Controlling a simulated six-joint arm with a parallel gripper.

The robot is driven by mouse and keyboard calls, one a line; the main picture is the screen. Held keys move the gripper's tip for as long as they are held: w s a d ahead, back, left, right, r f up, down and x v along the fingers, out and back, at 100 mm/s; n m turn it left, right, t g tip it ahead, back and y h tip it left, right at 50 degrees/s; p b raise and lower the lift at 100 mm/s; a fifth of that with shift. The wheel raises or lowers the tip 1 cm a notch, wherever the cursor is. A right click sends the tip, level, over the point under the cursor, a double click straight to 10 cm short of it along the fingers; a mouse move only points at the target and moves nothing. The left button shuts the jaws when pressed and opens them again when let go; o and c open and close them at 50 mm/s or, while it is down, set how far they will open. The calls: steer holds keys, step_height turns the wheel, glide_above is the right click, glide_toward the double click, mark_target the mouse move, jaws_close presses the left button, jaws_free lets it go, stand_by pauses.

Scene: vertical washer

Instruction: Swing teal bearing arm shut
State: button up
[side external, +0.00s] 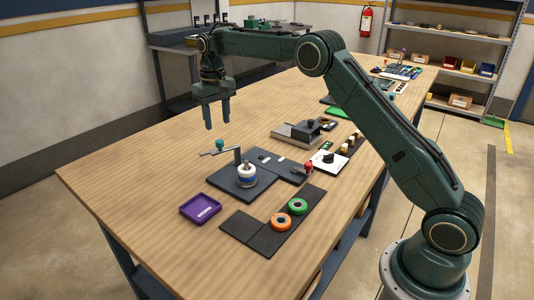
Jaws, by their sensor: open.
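The teal-knobbed bearing arm (215,148) sticks out to the left from the top of a dark upright post (237,156) on a black base plate (226,183). Its teal knob (220,144) is near the middle of the arm. A white spool-like part with a blue band (247,175) stands upright on the plate, just right of the post. The arm points away from this part. My gripper (217,115) is open and empty, pointing down, well above the table and beyond the bearing arm. It touches nothing.
A purple tray (200,208) lies at the front left. Orange (279,222) and green (298,206) rings lie on a dark mat (258,233). A red-knobbed part (308,167), a white dial box (328,161) and a grey block fixture (297,133) stand to the right. The table's left side is clear.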

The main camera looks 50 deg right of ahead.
mark_target(220, 141)
steer(key=shift+f, duration=3.35)
steer(key=shift+c, duration=0.5)
jaws_close()
